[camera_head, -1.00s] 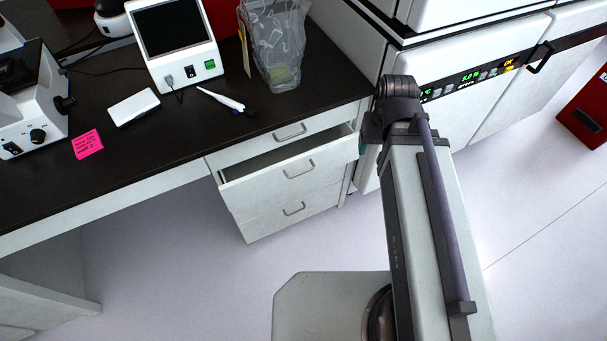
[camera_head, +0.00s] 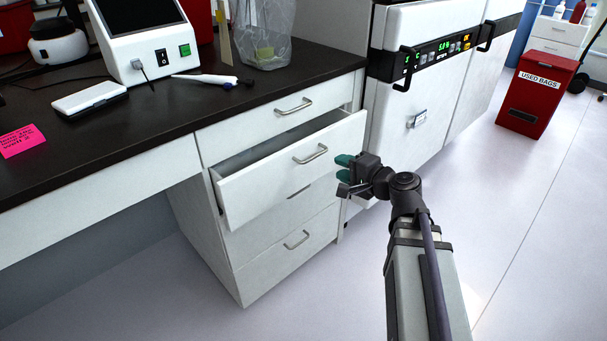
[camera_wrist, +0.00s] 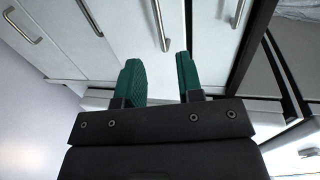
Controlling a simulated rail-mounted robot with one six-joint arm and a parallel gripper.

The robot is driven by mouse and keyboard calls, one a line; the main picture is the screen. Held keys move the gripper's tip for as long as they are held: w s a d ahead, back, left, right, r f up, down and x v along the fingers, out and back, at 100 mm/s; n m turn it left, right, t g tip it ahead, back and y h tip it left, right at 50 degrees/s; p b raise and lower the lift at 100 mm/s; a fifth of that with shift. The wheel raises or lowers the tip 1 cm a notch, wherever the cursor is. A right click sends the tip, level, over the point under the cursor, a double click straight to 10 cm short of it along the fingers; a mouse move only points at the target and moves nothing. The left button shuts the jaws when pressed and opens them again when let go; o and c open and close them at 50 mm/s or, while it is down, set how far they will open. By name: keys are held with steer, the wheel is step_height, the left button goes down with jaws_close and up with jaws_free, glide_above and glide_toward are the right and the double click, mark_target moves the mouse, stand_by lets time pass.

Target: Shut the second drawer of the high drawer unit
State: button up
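The high drawer unit (camera_head: 268,262) is white and stands under the dark bench top. Its second drawer (camera_head: 262,188) is pulled out, with a dark gap above its front; the top and lower drawers look shut. My gripper (camera_head: 344,174) is just right of the second drawer's front, near its right end, its green fingers pointing left. In the wrist view the two green fingers (camera_wrist: 160,75) are apart with nothing between them. A drawer front with a metal handle (camera_wrist: 161,25) lies beyond them. I cannot tell whether the fingers touch the drawer.
A white cabinet (camera_head: 450,105) with a control panel and dark handles stands right of the drawer unit. A red used-bags bin (camera_head: 536,95) is further right. The bench holds a white device (camera_head: 145,40) and a pen-like tool (camera_head: 205,78). The floor in front is clear.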

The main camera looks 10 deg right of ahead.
mark_target(316, 157)
steer(key=b+x, duration=0.2)
steer(key=x, duration=0.9)
steer(key=shift+d, duration=0.15)
jaws_close()
